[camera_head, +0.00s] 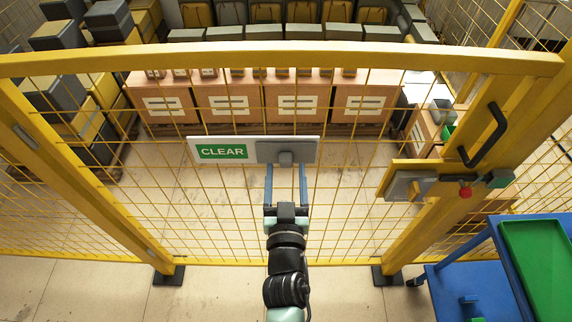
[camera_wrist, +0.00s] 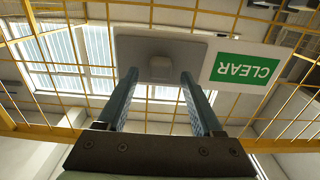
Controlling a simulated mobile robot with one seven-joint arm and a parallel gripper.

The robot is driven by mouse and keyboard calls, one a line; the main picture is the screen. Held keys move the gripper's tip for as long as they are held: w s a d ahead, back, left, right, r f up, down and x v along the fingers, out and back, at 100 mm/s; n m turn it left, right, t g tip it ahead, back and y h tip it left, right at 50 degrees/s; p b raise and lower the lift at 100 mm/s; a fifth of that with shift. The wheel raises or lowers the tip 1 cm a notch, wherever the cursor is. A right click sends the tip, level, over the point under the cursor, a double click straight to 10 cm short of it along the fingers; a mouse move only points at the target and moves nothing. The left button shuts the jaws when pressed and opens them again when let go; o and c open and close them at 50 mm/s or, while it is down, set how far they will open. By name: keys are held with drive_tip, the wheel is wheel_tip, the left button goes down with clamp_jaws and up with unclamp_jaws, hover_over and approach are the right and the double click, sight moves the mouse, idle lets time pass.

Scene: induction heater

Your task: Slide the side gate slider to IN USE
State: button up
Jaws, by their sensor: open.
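The side gate slider is a grey plate (camera_head: 286,151) with a small grey knob (camera_head: 285,158), on a white sign board on the yellow mesh gate. The plate covers the right part of the board. The green CLEAR label (camera_head: 222,152) shows on the left part. My gripper (camera_head: 286,168) is open, its two fingers pointing at the plate, one on each side of the knob. In the wrist view the plate (camera_wrist: 160,47) and knob (camera_wrist: 161,68) are ahead, with the knob between the fingertips (camera_wrist: 158,78). I cannot tell whether the fingers touch the knob. No IN USE label is visible.
Yellow gate posts and a top rail (camera_head: 280,58) frame the mesh. A black handle (camera_head: 484,135) and a latch with a red button (camera_head: 465,191) are at the right. A blue cart with a green tray (camera_head: 535,262) stands at the lower right. Brown boxes (camera_head: 228,100) are behind the mesh.

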drive_tip(key=shift+w, duration=1.05)
clamp_jaws()
idle(0.7)
